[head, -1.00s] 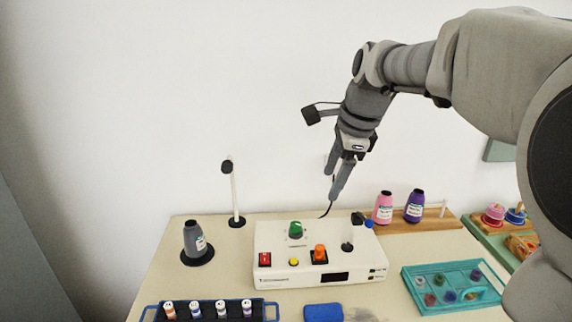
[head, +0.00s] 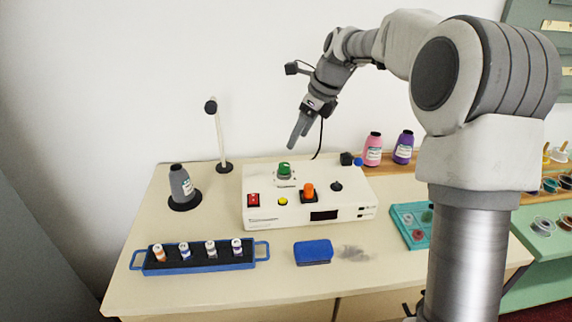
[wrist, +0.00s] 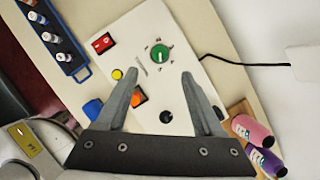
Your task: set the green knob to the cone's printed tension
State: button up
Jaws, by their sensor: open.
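The green knob (head: 284,170) stands on the back part of the top of a white machine box (head: 262,211). In the wrist view the green knob (wrist: 160,53) shows a pale pointer line, with small dial marks around it too small to read. A grey thread cone (head: 181,186) with a white label stands on a black round base at the left; its print is too small to read. My gripper (head: 294,144) is open and empty, above and behind the box near the knob. In the wrist view its fingers (wrist: 162,80) are spread, with the knob beyond their tips.

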aim_at(284, 165)
jog(key=b+x, duration=0.1)
jog(key=x, duration=0.9)
jog(key=shift+a+f+b, duration=0.1)
jog(key=shift+f+b, duration=0.2)
jog(key=shift+b, duration=0.05)
grip_shut()
